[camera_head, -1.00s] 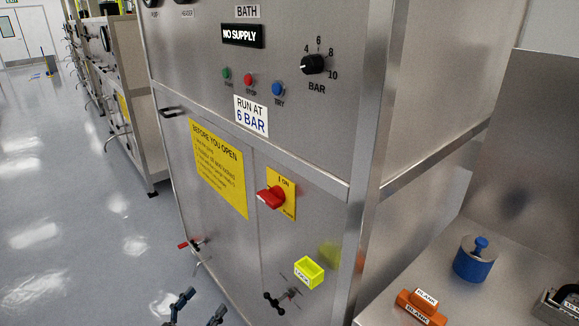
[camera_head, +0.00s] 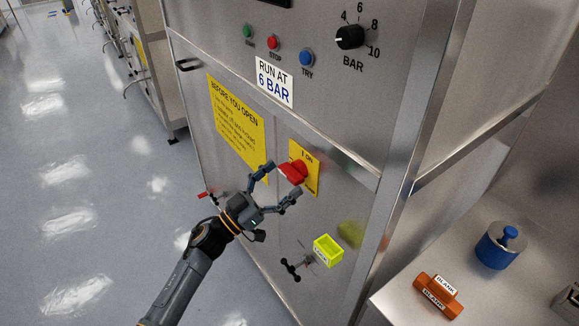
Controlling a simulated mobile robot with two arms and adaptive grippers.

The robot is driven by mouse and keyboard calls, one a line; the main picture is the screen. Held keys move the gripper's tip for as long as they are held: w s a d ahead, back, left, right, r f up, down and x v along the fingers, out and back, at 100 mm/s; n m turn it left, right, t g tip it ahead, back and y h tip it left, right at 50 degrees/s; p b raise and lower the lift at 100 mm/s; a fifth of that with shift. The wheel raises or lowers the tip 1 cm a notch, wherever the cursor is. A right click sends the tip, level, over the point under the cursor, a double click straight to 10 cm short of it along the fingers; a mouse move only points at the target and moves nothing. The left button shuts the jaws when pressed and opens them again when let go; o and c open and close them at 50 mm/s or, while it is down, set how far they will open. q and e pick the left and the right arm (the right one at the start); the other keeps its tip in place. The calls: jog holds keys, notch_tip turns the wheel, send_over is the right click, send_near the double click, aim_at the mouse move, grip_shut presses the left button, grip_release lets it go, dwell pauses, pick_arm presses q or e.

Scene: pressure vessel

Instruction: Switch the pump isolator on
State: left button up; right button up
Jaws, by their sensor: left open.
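The pump isolator is a red rotary handle (camera_head: 293,172) on a yellow plate (camera_head: 310,176) low on the steel cabinet front. The plate reads "I ON" at its top; its lower text is partly hidden by the handle and my gripper. My left gripper (camera_head: 281,182) is open, with one finger above left of the red handle and the other below it. Whether the fingers touch the handle I cannot tell. My right gripper is not in view.
A yellow-green box (camera_head: 327,250) and a black valve handle (camera_head: 291,270) sit below the isolator. A yellow notice (camera_head: 236,125) is to its left. Orange blanks (camera_head: 438,295) and a blue weight (camera_head: 498,246) rest on the steel bench at right.

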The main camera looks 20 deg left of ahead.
aim_at(294, 172)
pick_arm(q)
jog(key=shift+w+d+r, duration=0.35)
jog(key=shift+w+d, duration=0.05)
jog(key=shift+w, duration=0.05)
jog(key=shift+w+d+r, duration=0.1)
jog(key=shift+w+d, duration=0.2)
jog(key=shift+w, duration=0.05)
jog(key=shift+c, duration=1.1)
jog(key=c, duration=0.9)
jog(key=shift+c, duration=0.2)
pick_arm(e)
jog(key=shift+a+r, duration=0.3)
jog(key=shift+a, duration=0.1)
